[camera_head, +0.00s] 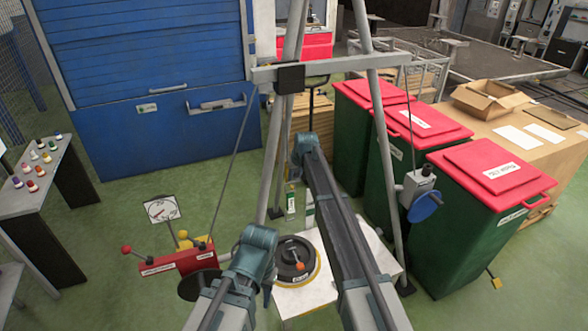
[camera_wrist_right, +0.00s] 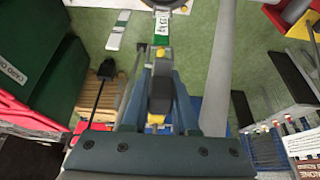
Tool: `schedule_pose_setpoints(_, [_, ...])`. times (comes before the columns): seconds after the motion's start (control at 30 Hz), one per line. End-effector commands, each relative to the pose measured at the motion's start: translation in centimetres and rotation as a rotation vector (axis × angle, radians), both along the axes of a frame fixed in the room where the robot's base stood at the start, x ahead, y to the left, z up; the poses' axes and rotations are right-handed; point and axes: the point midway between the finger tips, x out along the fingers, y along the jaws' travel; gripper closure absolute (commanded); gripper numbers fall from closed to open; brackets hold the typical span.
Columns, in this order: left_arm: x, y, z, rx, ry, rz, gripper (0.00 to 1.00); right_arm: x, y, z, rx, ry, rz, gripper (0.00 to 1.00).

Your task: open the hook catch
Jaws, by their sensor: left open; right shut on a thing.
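I cannot pick out the hook catch for certain in the head view. In the right wrist view a dark piece with yellow ends (camera_wrist_right: 160,95) sits between the fingers of my right gripper (camera_wrist_right: 160,88), which is shut on it. Beyond it is a green and white labelled strip (camera_wrist_right: 163,28), with a second strip (camera_wrist_right: 118,30) beside it. In the head view my right gripper (camera_head: 306,146) is beyond the turntable, its fingertips largely hidden. My left gripper (camera_head: 262,252) is open beside the black turntable wheel (camera_head: 293,256); its fingertips are mostly hidden.
A white base plate (camera_head: 310,293) bears the wheel. A red lever stand (camera_head: 178,262) is at left, near a gauge (camera_head: 161,209). Grey frame legs (camera_head: 388,170) rise around the work area. A crank box (camera_head: 415,187) and red-lidded green bins (camera_head: 465,225) stand at right.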

Motion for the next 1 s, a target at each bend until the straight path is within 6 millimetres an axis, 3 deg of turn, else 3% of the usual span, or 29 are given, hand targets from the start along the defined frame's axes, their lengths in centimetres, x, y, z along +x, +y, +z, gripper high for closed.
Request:
schedule_pose_setpoints(0.3, [0.0, 0.0, 1.8, -0.001, 0.0, 0.004, 0.53, 0.0, 0.0, 0.7, -0.046, 0.141, 0.002, 1.0])
schedule_pose_setpoints(0.97, [0.0, 0.0, 2.1, -0.001, 0.0, 0.005, 0.53, -0.1, 0.0, 0.7, -0.059, 0.183, 0.001, 1.0])
schedule_pose_setpoints(1.0, [0.0, 0.0, 2.1, -0.001, 0.0, 0.005, 0.53, -0.1, 0.0, 0.7, -0.059, 0.183, 0.001, 0.66])
